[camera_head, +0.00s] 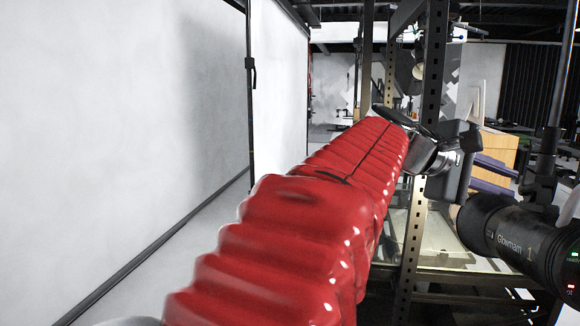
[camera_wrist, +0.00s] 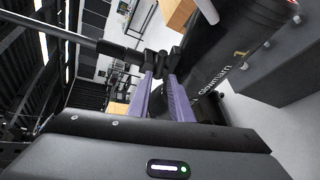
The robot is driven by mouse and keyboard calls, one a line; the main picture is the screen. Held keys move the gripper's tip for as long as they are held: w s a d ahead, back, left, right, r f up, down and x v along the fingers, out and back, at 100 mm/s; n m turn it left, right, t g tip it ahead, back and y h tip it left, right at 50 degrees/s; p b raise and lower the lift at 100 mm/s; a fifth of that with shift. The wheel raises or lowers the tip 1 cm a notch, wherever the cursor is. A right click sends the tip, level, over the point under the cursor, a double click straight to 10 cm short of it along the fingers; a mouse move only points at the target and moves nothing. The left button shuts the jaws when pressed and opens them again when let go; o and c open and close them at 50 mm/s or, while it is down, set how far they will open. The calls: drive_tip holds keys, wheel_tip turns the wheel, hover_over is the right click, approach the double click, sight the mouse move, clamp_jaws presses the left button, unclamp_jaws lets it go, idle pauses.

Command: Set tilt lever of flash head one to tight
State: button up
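Flash head one (camera_head: 515,240) is a black cylinder marked "Glowmam 1" at the right of the head view. It also shows at the upper right of the wrist view (camera_wrist: 232,52). Its dark tilt bracket (camera_head: 541,180) joins it to a stand pole and shows beyond my fingertips in the wrist view (camera_wrist: 160,62). I cannot make out the lever separately from the bracket. My gripper (camera_head: 515,186) has two purple fingers, spread apart with a visible gap (camera_wrist: 161,78). The tips are close to the bracket; I cannot tell whether they touch it.
A perforated metal rack post (camera_head: 425,130) stands close beside my arm. The stand pole (camera_head: 552,95) rises above the bracket. A large white panel (camera_head: 130,120) fills the left. A wooden box (camera_head: 497,149) is behind my fingers.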

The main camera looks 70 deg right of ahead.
drive_tip(key=v, duration=0.9)
drive_tip(key=shift+w+a, duration=0.15)
drive_tip(key=shift+w, duration=0.2)
